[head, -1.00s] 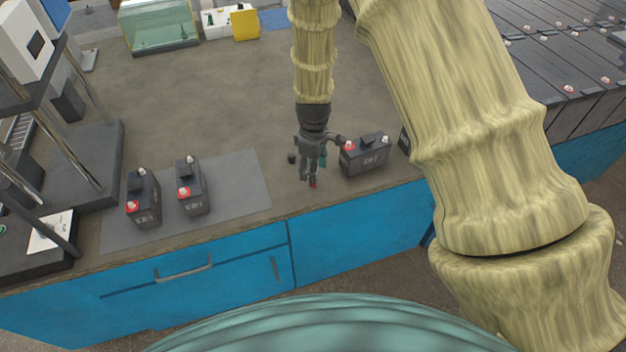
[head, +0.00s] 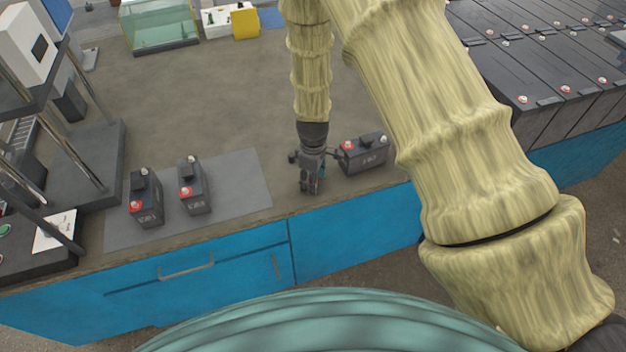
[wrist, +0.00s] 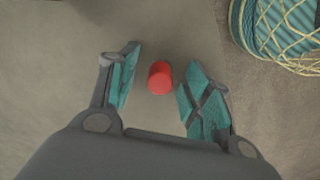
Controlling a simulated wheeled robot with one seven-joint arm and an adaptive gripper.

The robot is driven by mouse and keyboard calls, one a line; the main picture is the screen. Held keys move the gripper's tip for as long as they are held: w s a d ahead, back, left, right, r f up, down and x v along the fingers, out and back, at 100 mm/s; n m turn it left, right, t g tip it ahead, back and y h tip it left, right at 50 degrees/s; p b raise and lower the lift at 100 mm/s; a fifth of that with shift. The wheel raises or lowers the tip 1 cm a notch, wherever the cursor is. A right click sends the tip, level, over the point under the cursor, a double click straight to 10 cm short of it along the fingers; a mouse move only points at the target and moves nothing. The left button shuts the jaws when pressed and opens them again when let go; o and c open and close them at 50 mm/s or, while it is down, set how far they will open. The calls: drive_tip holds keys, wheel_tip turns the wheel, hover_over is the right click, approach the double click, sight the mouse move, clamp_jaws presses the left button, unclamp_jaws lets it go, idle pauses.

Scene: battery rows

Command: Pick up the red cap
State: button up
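The red cap (wrist: 160,78) is a small red cylinder on the grey-brown bench top, near the bench's front edge. In the wrist view it lies between the two teal-padded fingers of my gripper (wrist: 158,88), with gaps on both sides and no contact visible. In the head view my gripper (head: 311,190) points down at the bench and hides the cap. The fingers are open.
A dark battery (head: 364,154) with a red terminal stands close to the right of my gripper. Two more batteries, a left one (head: 147,200) and a right one (head: 194,188), stand on a grey mat (head: 245,180). Bench behind my gripper is clear.

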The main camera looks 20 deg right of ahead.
drive_tip(key=c, duration=0.8)
drive_tip(key=shift+r, duration=0.15)
drive_tip(key=shift+r+b, duration=0.5)
drive_tip(key=shift+r, duration=0.4)
drive_tip(key=shift+s+r+b, duration=0.4)
drive_tip(key=shift+r, duration=0.3)
drive_tip(key=s+d+r+b, duration=0.1)
drive_tip(key=s+b, duration=0.2)
drive_tip(key=s, duration=1.2)
drive_tip(key=shift+d+r, duration=0.3)
drive_tip(key=shift+d, duration=0.05)
